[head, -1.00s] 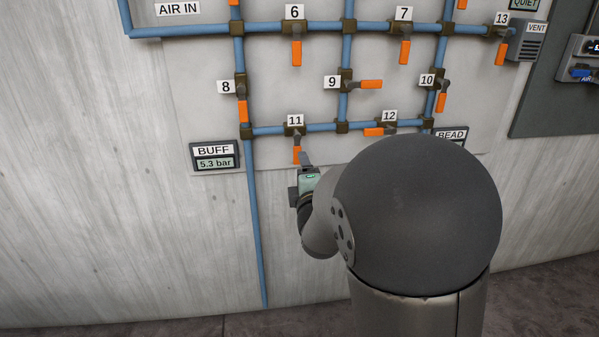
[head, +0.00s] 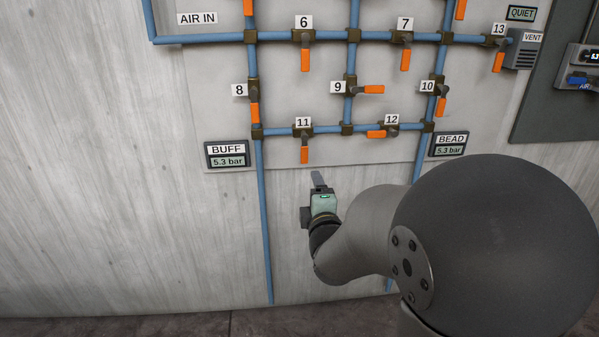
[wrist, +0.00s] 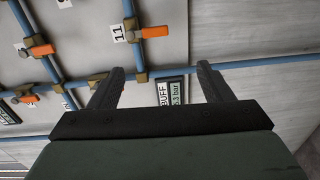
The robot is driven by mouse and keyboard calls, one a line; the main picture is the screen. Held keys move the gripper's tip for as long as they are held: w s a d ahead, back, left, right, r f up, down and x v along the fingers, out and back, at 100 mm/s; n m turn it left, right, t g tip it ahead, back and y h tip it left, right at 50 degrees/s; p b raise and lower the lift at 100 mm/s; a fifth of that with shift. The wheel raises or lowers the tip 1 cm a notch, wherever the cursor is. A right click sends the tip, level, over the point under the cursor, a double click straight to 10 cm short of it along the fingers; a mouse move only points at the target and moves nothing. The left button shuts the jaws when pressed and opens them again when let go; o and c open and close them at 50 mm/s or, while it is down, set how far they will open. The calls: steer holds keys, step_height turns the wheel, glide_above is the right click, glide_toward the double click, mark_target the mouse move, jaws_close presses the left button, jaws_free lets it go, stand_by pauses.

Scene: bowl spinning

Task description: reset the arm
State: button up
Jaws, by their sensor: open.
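My gripper (head: 318,180) is in front of the wall just below valve 11 in the head view, clear of its handle. In the wrist view my gripper (wrist: 160,82) shows two dark fingers spread apart with nothing between them. Valve 11 (head: 304,130) has an orange handle (head: 304,155) hanging straight down; this handle also shows in the wrist view (wrist: 155,32). The gap between the fingers in the wrist view looks onto pale wall panel and pipe.
Valve 12 (head: 391,128) has its handle sideways, as does valve 9 (head: 351,87). Valve 8 (head: 254,92) and valve 10 (head: 440,87) have handles down. The BUFF gauge (head: 228,154) and BEAD gauge (head: 450,144) both read 5.3 bar. The wall left of the pipes is bare.

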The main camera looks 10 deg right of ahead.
steer(key=s+r+m+g+p, duration=0.4)
steer(key=s+p, duration=0.3)
steer(key=s, duration=0.3)
steer(key=s+r+m+g+p, duration=0.5)
steer(key=s+m+g+p, duration=0.2)
steer(key=s, duration=0.3)
steer(key=s+r+m+g+y+p, duration=0.1)
steer(key=s+r+m+g+p, duration=0.3)
steer(key=s+p, duration=0.5)
steer(key=shift+s+r+m+g, duration=0.15)
steer(key=shift+s+m+g, duration=0.3)
steer(key=shift+m+g, duration=0.55)
